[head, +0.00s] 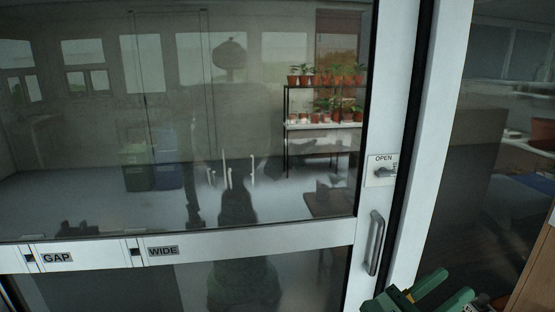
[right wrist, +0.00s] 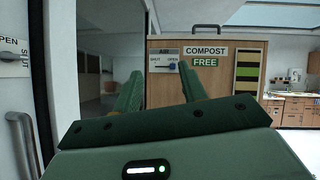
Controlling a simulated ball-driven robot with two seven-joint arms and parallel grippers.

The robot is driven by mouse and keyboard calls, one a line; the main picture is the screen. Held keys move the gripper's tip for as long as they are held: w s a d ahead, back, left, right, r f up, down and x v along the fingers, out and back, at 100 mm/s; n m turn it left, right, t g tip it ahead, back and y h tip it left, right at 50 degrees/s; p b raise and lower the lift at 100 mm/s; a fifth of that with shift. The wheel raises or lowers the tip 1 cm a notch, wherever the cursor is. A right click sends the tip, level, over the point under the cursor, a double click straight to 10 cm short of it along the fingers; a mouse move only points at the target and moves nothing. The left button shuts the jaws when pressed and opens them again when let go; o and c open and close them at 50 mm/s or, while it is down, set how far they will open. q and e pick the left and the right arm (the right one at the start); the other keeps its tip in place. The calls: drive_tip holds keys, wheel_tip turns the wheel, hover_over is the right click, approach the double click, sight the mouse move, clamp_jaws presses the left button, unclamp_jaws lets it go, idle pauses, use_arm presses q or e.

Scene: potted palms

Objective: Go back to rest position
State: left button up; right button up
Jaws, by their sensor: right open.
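My right gripper (head: 438,287) shows as green parts at the bottom edge of the head view, right of the glass door (head: 240,120). In the right wrist view its two green fingers (right wrist: 161,76) stand apart, with nothing visible between them. The rest of the right arm is mostly out of the head view. My left gripper is in neither view.
The door has a vertical handle (head: 374,243) and a latch plate marked OPEN (head: 381,170). A wooden compost box (right wrist: 225,88) stands ahead of the right gripper. Potted plants on a shelf (head: 320,128) show in the glass. A counter (right wrist: 294,98) is farther right.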

drive_tip(key=w+a+f+n+t+y, duration=0.55)
drive_tip(key=n+t+y, duration=0.4)
drive_tip(key=n, duration=0.65)
drive_tip(key=w+a+f+n+t+y, duration=0.5)
drive_tip(key=n+t+y, duration=0.4)
drive_tip(key=n, duration=0.6)
drive_tip(key=s+a+f+n+g+y+b, duration=0.1)
drive_tip(key=s+a+f+n+g+y, duration=0.2)
drive_tip(key=f+n, duration=0.8)
drive_tip(key=a+f+n+g+y, duration=0.2)
drive_tip(key=f+n+g+y, duration=0.25)
drive_tip(key=f, duration=1.25)
drive_tip(key=s+d+f+n+g, duration=0.2)
drive_tip(key=s+f+g, duration=0.3)
drive_tip(key=s+f, duration=0.55)
drive_tip(key=s+d+f+n+g, duration=0.2)
drive_tip(key=s+f+n+g, duration=0.15)
drive_tip(key=s+f, duration=0.7)
drive_tip(key=s+d+f+g, duration=0.2)
drive_tip(key=s, duration=0.6)
drive_tip(key=s+d+f+g+h+b, duration=0.1)
drive_tip(key=s+d+f+g, duration=0.1)
drive_tip(key=s, duration=0.6)
drive_tip(key=s+d+f+g+h, duration=0.1)
drive_tip(key=s+d+f+g, duration=0.1)
drive_tip(key=s, duration=0.6)
drive_tip(key=shift+f+n+b, duration=0.25)
drive_tip(key=shift+n+b, duration=0.1)
drive_tip(key=shift+n, duration=0.05)
